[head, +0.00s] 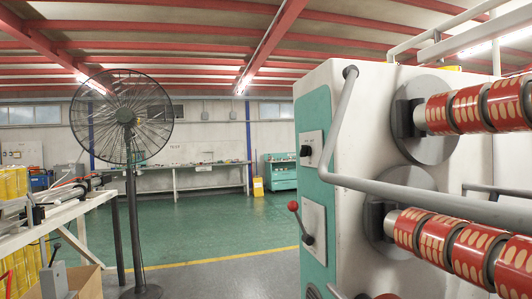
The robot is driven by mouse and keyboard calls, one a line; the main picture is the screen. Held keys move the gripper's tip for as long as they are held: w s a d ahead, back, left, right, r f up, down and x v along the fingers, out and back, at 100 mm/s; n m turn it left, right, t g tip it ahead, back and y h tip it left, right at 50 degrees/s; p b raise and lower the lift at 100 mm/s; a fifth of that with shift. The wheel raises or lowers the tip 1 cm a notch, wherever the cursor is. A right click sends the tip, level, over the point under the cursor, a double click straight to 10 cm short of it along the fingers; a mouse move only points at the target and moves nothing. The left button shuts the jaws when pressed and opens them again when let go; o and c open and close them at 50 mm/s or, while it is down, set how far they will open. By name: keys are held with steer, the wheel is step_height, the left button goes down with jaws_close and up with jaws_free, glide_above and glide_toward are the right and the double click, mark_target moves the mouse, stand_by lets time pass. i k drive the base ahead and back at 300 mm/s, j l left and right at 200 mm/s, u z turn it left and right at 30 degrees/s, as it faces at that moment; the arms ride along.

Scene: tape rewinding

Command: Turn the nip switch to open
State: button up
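A small black knob switch (305,150) sits on a white plate (312,142) on the teal front panel of the rewinding machine (380,110). Its lettering is too small to read, so I cannot tell which position it points to. Below it, a lever with a red ball (293,206) stands out from a second white plate (314,215). I cannot tell from any label which of the two is the nip switch. My gripper is not in view.
A grey bent bar (340,125) runs across the machine's side. Rollers with red tape rolls (455,108) project at right. A black pedestal fan (125,120) stands left, near a cluttered bench (75,212). The green floor (225,220) between fan and machine is clear.

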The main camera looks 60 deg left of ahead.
mark_target(306, 151)
steer(key=u, duration=1.35)
